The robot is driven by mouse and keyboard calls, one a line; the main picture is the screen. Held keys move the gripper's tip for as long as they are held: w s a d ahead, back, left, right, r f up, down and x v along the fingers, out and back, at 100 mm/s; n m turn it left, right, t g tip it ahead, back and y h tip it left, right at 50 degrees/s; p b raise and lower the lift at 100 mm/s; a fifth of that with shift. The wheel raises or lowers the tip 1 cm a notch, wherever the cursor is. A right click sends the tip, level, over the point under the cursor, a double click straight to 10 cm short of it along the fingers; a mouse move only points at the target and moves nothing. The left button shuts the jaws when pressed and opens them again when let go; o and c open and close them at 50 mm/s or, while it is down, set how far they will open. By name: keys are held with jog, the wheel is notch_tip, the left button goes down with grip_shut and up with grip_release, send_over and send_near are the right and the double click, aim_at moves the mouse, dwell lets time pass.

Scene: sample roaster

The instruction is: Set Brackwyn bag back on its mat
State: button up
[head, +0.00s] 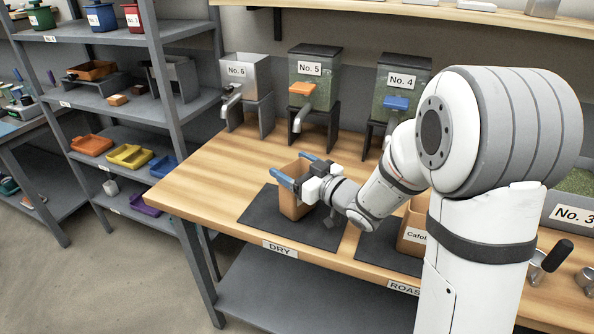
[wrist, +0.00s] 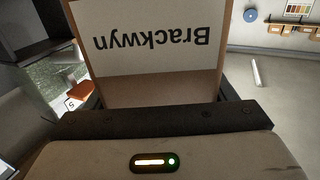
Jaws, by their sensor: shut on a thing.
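The Brackwyn bag (head: 293,203) is a brown paper bag on or just over the dark DRY mat (head: 259,213); I cannot tell if its base touches. My gripper (head: 285,172) is shut on the bag near its top, with blue fingertips showing. In the wrist view the bag's white label reads Brackwyn (wrist: 150,38), upside down, close against my gripper (wrist: 160,112). The bag looks upright in the head view.
A second brown bag (head: 411,232), its label partly hidden, stands on another dark mat (head: 377,253) to the right. Dispensers No. 6 (head: 238,72), No. 5 (head: 312,80) and No. 4 (head: 402,85) line the back. The left table end is clear.

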jog(key=shift+s+f, duration=0.1)
jog(key=shift+f, duration=0.3)
jog(key=shift+f, duration=0.15)
jog(key=o, duration=1.1)
jog(key=shift+r, duration=0.25)
jog(key=v, duration=1.2)
